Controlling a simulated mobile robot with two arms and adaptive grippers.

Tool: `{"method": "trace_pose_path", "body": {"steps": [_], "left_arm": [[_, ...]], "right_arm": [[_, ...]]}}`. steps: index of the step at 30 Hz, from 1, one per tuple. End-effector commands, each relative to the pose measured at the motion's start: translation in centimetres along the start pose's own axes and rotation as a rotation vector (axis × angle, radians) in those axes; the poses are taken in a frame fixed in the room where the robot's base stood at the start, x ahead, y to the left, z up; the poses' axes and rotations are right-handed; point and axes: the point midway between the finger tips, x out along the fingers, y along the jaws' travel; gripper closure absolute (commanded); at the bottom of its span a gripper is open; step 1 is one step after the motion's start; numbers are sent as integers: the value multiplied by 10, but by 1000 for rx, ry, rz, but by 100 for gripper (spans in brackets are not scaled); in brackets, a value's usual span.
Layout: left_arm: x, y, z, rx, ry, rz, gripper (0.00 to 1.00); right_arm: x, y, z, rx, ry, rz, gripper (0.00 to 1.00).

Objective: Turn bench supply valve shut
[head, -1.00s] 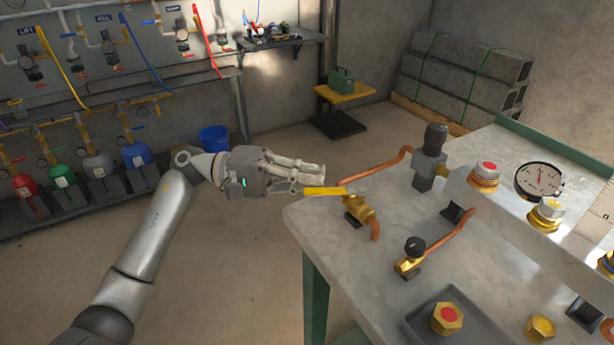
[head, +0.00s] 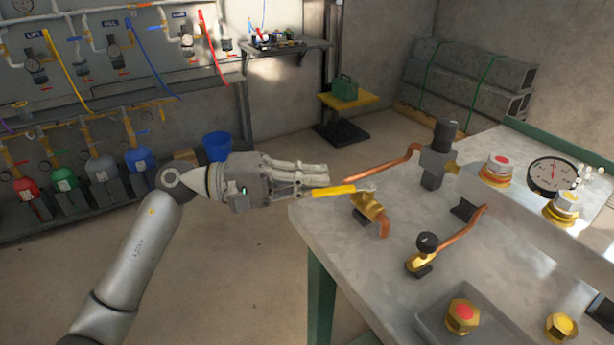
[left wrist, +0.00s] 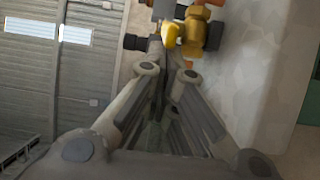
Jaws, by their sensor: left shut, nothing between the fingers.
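The bench supply valve is a brass valve (head: 369,208) near the left edge of the bench top, with copper pipe on it. Its yellow lever (head: 334,191) points left, out past the bench edge, towards my left gripper. My left gripper (head: 327,178) is shut and empty, with its fingers right beside the lever; whether they touch it I cannot tell. The left wrist view shows the brass valve (left wrist: 205,28) just beyond the closed fingertips (left wrist: 168,72). Small pale shapes by the gauge at the right look like my right gripper's fingertips (head: 589,174); their opening is unclear.
A small valve with a black knob (head: 427,243), a grey block with a black cap (head: 438,160), a dial gauge (head: 551,176) and a grey tray (head: 433,318) crowd the bench (head: 343,243).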

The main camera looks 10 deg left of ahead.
Motion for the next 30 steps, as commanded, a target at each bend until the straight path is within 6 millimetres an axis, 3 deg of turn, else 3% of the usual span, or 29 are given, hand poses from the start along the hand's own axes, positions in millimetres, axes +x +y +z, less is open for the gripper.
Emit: {"method": "trace_pose_path", "body": {"steps": [10, 30], "left_arm": [[6, -1, 14, 2, 116, -1, 100], [6, 0, 24, -1, 247, 0, 100]], "right_arm": [[-30, 2, -6, 2, 16, 3, 60], [-26, 2, -4, 2, 10, 3, 60]]}}
